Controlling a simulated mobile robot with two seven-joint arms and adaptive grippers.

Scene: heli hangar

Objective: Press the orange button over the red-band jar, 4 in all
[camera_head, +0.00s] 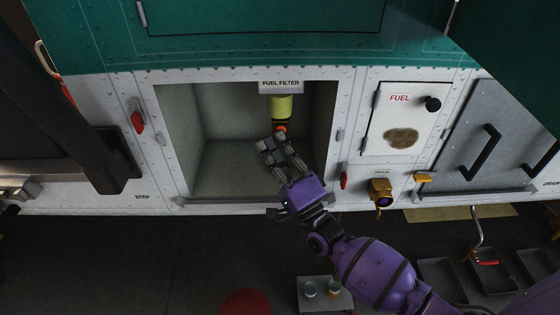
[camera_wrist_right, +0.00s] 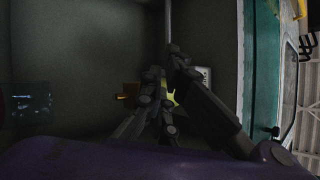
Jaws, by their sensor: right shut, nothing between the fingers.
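The fuel filter (camera_head: 281,106) hangs from the top of an open bay, with a yellow-green bowl and a dark lower end. The orange button (camera_head: 281,127) shows at that lower end. My right gripper (camera_head: 268,146) is shut and empty, inside the bay just below and left of the button; contact cannot be told. In the right wrist view, the shut fingers (camera_wrist_right: 165,85) partly hide the yellow-green bowl (camera_wrist_right: 170,98), and an orange piece (camera_wrist_right: 127,92) shows left of them. Two small jars (camera_head: 310,289) (camera_head: 335,288) stand low on a stand; no red band is readable. My left gripper is out of view.
The bay's lower sill (camera_head: 240,199) and side walls bound the gripper. A brass drain (camera_head: 380,190) and a fuel panel (camera_head: 403,120) lie to the right. The jar stand (camera_head: 325,302) is below my right forearm. Grey trays (camera_head: 440,275) lie on the floor at right.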

